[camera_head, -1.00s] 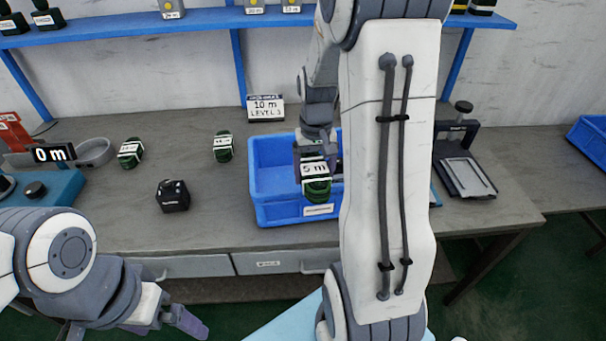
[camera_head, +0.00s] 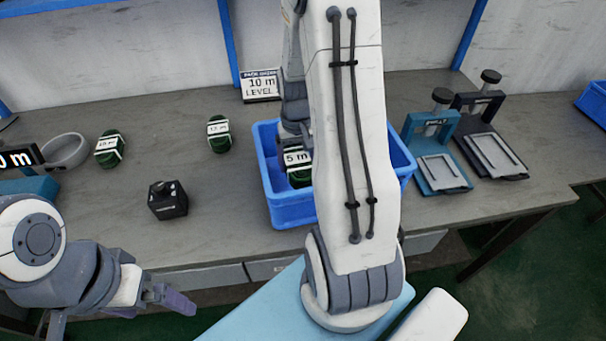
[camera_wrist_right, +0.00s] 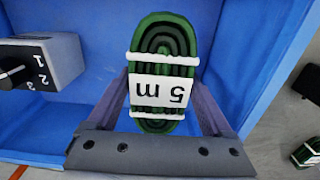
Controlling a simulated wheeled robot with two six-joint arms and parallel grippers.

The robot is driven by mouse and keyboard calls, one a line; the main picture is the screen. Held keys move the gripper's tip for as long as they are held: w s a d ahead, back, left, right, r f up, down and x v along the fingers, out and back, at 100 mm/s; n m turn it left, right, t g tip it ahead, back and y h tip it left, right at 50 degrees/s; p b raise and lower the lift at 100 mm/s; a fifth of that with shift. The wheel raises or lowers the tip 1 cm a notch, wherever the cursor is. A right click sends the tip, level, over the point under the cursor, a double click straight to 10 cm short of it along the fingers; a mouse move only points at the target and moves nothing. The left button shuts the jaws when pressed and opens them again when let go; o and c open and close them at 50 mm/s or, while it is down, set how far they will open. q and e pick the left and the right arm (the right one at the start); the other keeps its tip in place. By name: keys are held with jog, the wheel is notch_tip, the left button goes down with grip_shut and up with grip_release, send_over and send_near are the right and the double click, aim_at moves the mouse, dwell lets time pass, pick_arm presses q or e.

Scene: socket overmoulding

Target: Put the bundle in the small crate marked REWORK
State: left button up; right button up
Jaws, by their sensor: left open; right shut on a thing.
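A green coiled bundle tagged "5 m" (camera_head: 298,160) is between the fingers of my right gripper (camera_wrist_right: 163,92), which is shut on it. It also shows in the right wrist view (camera_wrist_right: 163,60). The bundle is within the outline of a blue crate (camera_head: 292,214) on the bench; whether it touches the crate floor I cannot tell. The crate's blue wall fills much of the wrist view (camera_wrist_right: 225,125). No REWORK marking is readable. My right arm hides part of the crate. My left gripper (camera_head: 158,298) is open and empty at the lower left, in front of the bench.
A grey box with a knob and numbers (camera_wrist_right: 42,62) is in the crate. Two more green bundles (camera_head: 110,148) (camera_head: 218,133) and a black block (camera_head: 168,200) lie left of it. Blue (camera_head: 437,160) and black (camera_head: 490,140) clamp stands are at right.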

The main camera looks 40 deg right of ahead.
aim_at(297, 158)
jog(key=shift+f, duration=2.7)
jog(key=o, duration=1.2)
jog(key=shift+f, duration=0.1)
jog(key=shift+o, duration=0.2)
notch_tip(297, 158, up, 12)
jog(key=shift+r, duration=0.15)
jog(key=shift+a, duration=0.1)
